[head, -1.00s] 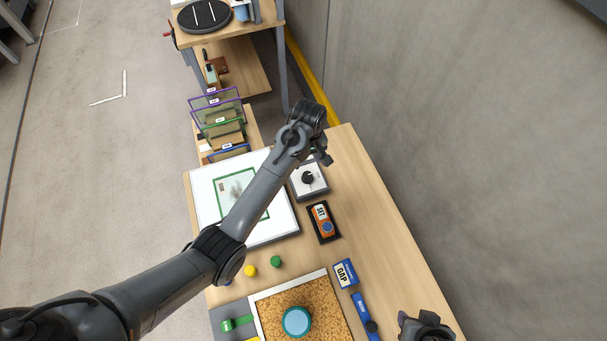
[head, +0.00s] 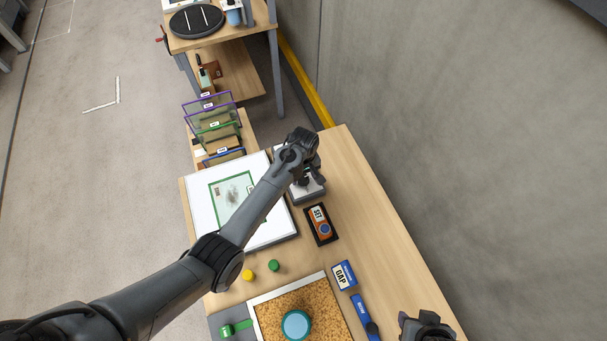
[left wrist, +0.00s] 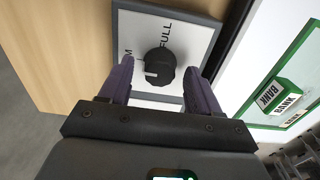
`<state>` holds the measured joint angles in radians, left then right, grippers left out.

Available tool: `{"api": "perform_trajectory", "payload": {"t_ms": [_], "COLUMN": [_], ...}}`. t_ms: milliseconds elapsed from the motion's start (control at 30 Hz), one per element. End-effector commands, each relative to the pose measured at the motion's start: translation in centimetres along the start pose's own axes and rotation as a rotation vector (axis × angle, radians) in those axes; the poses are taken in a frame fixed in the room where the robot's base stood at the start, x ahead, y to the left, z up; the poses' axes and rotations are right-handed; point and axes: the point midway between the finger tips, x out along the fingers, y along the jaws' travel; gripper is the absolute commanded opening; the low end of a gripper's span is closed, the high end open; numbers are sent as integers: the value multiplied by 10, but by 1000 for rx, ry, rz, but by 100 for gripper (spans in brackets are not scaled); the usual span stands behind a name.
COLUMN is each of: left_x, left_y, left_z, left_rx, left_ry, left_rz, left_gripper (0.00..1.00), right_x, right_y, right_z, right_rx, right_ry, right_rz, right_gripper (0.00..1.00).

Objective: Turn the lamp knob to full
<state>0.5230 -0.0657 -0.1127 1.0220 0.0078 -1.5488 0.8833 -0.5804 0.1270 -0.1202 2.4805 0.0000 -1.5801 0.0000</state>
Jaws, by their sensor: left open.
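The lamp knob (left wrist: 159,66) is a black round dial with a white pointer mark, on a white plate (left wrist: 135,30) lettered "FULL". In the left wrist view its pointer faces left, away from "FULL", toward a partly hidden word ending in "M". My left gripper (left wrist: 160,88) is open, with one finger on each side of the knob's near part; I cannot tell whether they touch it. In the head view my left gripper (head: 308,180) covers the knob, and only part of the knob's box (head: 312,193) shows. My right gripper (head: 427,322) is at the bottom edge, its fingers unclear.
A white light panel (head: 205,205) with a green-framed picture lies beside the knob box. An orange device (head: 320,222) in a black tray, a blue "GAP" box (head: 343,274) and a blue tool (head: 363,314) lie nearer. The table's right side is clear.

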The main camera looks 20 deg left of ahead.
Motion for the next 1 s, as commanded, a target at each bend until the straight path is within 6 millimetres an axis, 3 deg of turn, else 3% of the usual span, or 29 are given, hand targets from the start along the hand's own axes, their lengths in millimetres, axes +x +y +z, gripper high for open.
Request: {"api": "perform_trajectory", "payload": {"t_ms": [233,600,1000], "left_x": [0,0,-2], "left_y": [0,0,0], "left_z": [0,0,-1], "left_rx": [0,0,76], "left_ry": [0,0,0], "left_rz": [0,0,-1], "left_gripper": [63,7,7], "right_x": [0,0,-10], "right_y": [0,-2,-2], "right_z": [0,-1,-4], "right_rx": [1,9,10], "right_ry": [1,2,1], "right_rz": [-1,-7,-7], "right_gripper": [43,43,43]}}
